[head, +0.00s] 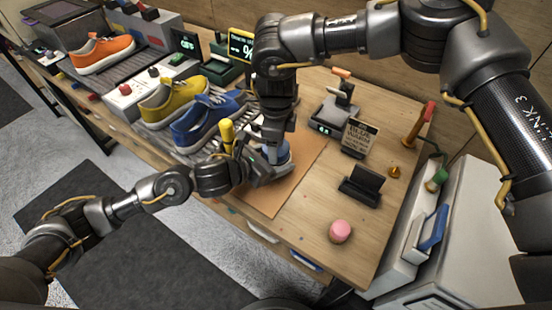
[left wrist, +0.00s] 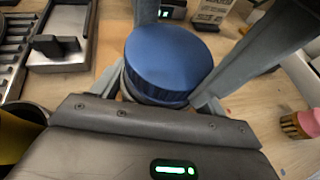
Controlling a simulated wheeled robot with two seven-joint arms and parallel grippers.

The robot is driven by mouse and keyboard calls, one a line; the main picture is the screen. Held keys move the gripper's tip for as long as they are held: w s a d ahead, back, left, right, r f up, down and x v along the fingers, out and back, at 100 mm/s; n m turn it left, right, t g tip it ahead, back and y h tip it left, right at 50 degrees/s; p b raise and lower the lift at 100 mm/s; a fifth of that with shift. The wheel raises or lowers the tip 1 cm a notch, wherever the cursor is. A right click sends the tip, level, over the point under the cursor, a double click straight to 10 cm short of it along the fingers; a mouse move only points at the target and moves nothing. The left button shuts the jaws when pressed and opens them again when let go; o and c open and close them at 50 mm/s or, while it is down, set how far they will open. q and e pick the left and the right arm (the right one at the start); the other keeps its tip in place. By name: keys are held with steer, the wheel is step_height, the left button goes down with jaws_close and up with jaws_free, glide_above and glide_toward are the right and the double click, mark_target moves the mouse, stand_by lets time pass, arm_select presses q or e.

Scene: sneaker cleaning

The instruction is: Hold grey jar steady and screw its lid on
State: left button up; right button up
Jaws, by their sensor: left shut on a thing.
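A grey jar (left wrist: 128,90) with a round blue lid (left wrist: 170,60) stands on the workbench. In the head view the lid (head: 283,152) shows only partly between my grippers. My left gripper (head: 262,166) is shut around the jar below the lid, coming from the left. My right gripper (head: 277,143) points down over the jar from above. In the left wrist view its grey fingers lie on opposite sides of the lid, close to its edge. I cannot tell whether they press on it. The lid sits on top of the jar; the jar body is mostly hidden.
A brown mat (head: 268,200) lies under the jar. Blue (head: 205,125), yellow (head: 172,103) and orange (head: 102,53) sneakers are at the left.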

steer(key=shift+m, duration=0.6)
steer(key=o, duration=1.1)
steer(key=shift+s+a+r, duration=0.1)
step_height(320, 180, up, 4)
steer(key=shift+f, duration=0.2)
steer(key=shift+r, duration=0.4)
